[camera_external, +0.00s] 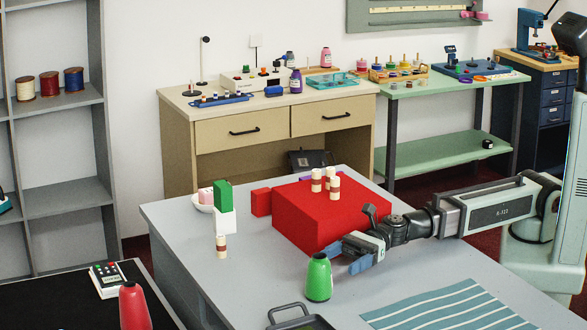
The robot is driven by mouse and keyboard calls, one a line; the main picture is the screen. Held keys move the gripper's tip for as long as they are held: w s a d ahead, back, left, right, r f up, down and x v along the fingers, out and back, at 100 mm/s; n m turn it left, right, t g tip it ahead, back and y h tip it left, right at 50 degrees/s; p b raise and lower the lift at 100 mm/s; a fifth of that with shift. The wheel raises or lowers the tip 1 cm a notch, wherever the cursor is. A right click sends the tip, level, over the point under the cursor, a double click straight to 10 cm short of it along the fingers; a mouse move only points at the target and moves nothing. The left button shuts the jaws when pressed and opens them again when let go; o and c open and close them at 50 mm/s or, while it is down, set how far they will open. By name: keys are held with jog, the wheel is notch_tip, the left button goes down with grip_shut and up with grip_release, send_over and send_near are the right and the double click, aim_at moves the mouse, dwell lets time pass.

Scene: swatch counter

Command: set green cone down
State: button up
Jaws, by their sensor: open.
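The green cone (319,279) stands upright on the grey table (230,300), in front of the large red block. I cannot tell whether a finger touches the cone.
The red block (305,225) bears several cream-and-brown cylinders and stands close behind my gripper. A green block (223,195) sits on a white block at left. A striped mat (440,308) and a dark tray (300,322) lie in front. Table left of the cone is clear.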

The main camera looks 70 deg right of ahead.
send_over(312, 301)
jog(key=shift+w+d, duration=0.1)
jog(key=shift+d, duration=0.35)
jog(key=shift+c, duration=0.4)
jog(key=c, duration=1.1)
